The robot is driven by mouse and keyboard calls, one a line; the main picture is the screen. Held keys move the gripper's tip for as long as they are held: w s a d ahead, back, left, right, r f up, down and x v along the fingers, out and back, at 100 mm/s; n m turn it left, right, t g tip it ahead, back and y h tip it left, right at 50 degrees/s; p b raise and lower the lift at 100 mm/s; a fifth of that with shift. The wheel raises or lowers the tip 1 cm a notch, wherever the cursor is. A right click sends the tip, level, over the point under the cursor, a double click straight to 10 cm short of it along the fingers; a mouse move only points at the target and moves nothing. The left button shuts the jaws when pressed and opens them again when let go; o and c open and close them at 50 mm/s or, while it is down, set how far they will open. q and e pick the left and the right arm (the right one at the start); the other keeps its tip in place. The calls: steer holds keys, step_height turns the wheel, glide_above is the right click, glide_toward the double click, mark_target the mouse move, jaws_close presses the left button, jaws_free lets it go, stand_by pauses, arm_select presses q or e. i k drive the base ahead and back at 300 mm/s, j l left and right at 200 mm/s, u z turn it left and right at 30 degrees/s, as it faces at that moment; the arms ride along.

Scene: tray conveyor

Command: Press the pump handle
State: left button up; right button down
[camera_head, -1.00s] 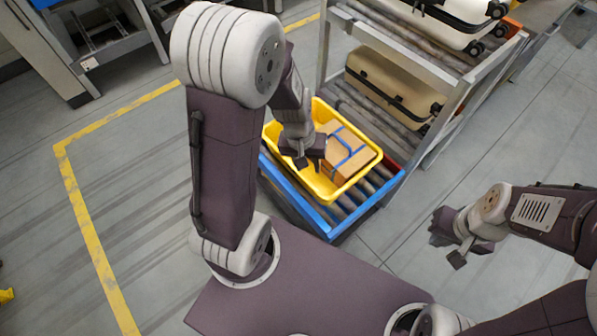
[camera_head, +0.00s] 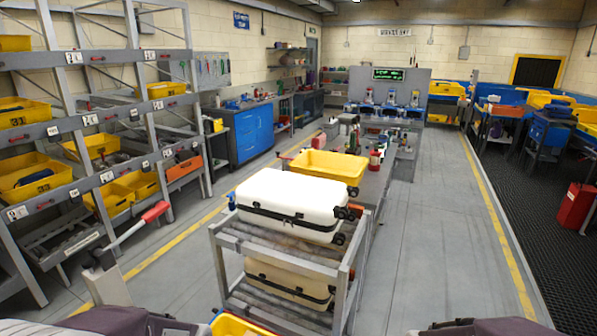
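A lever with a red grip (camera_head: 155,213) stands at the lower left of the head view, and it looks like the pump handle. Its pale grey bar slopes up to the right from a dark pivot on a grey post (camera_head: 106,287). The red end is raised. Neither of my grippers shows in the head view now. Only parts of my arms show along the bottom edge, so what the grippers hold is hidden.
A grey roller rack (camera_head: 350,272) with a white suitcase (camera_head: 290,204) and a beige suitcase (camera_head: 288,281) stands in front. A yellow tub (camera_head: 232,326) shows at the bottom edge. Shelves with yellow bins (camera_head: 35,178) line the left. The right aisle floor is clear.

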mark_target(162, 206)
steer(key=u, duration=0.95)
